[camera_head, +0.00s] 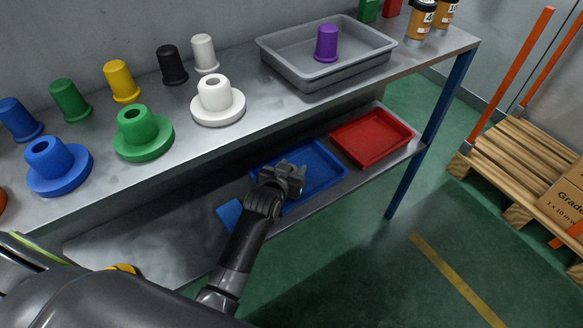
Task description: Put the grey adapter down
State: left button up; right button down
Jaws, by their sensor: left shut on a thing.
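My left gripper (287,178) is shut on the grey adapter, over the blue tray (325,180) on the lower shelf. The adapter is hard to tell apart from the dark gripper and wrist, and I cannot tell whether it touches the tray. My right gripper is not in view.
A red tray (372,137) sits right of the blue one. The upper shelf (250,120) holds several coloured adapters, flanged spindles such as the white one (217,100), and a grey bin (285,65) with a purple adapter (327,43). A blue post (430,140) stands at the right.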

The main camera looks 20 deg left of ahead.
pick_arm(q)
jog(key=o, duration=1)
jog(key=shift+s+f, duration=0.1)
jog(key=shift+f, duration=0.25)
jog(key=shift+o, duration=0.2)
jog(key=shift+f, duration=0.1)
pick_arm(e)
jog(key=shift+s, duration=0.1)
pick_arm(q)
jog(key=shift+r, duration=0.35)
jog(key=shift+s+r+p, duration=0.25)
jog(key=shift+r+p, duration=0.05)
jog(key=p+v, duration=0.1)
jog(key=v, duration=0.2)
jog(key=p+v, duration=0.1)
jog(key=v, duration=0.7)
jog(key=shift+r+p, duration=0.35)
jog(key=shift+p, duration=0.05)
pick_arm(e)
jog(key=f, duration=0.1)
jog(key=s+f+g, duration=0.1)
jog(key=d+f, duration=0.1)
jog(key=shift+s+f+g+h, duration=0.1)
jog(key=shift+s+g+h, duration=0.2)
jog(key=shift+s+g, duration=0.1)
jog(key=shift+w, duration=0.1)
